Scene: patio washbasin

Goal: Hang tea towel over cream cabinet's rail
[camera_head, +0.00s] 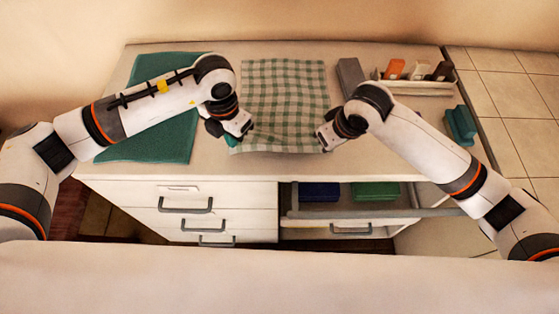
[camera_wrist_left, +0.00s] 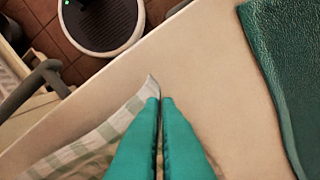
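The green-and-white checked tea towel (camera_head: 285,92) lies spread on the counter top, its front edge near the counter's front. My left gripper (camera_head: 243,133) is at its front left corner. In the left wrist view, the teal fingers (camera_wrist_left: 160,110) are close together, with a towel corner (camera_wrist_left: 152,88) pinched at their tips. My right gripper (camera_head: 323,140) is at the towel's front right corner, which it hides; its grip is unclear. The cream cabinet (camera_head: 230,190) has a grey rail (camera_head: 370,212) across its open right bay, below the counter edge.
A teal mat (camera_head: 150,145) lies at the left. A grey block (camera_head: 350,74), a white tray (camera_head: 420,88) with several items and a teal object (camera_head: 460,125) are at the right. Blue (camera_head: 319,191) and green (camera_head: 375,190) items sit in the bay. Drawers with handles (camera_head: 185,208) are front left.

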